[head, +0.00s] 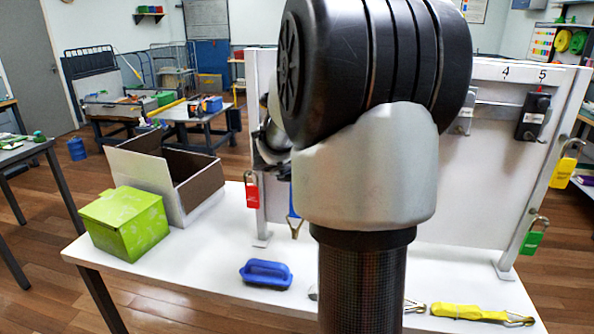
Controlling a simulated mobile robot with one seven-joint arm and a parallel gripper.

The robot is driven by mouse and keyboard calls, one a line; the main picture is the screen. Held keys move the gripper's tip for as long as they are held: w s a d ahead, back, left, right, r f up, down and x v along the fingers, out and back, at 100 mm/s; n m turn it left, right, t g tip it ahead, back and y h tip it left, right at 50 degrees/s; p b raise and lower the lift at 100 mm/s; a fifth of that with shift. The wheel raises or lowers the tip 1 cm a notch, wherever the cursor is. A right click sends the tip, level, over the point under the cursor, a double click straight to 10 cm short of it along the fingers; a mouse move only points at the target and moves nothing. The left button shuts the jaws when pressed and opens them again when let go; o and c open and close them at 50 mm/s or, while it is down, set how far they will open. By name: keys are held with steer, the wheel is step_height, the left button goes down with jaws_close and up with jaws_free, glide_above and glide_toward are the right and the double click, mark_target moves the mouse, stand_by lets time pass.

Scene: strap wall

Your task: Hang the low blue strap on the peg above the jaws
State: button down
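A short piece of blue strap (293,202) shows just left of my arm, in front of the white board (480,190). A metal hook (297,228) is at its lower end, above the white table. The rest of the strap is hidden behind my arm, so I cannot tell what holds it. My arm fills the middle of the view, and dark and silver parts that look like my arm show at its left. My gripper's fingers do not show. The jaws and the peg above them cannot be made out.
Padlocks, red (252,192), yellow (564,172) and green (533,240), hang at the board's sides. A black device (533,116) hangs under number 5. On the table (215,262) are a green box (125,222), an open carton (160,178), a blue handled block (266,274) and a yellow strap (468,312).

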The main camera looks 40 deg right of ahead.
stand_by(0.4)
steer(key=c, duration=1.3)
jaws_free()
steer(key=shift+r, duration=0.15)
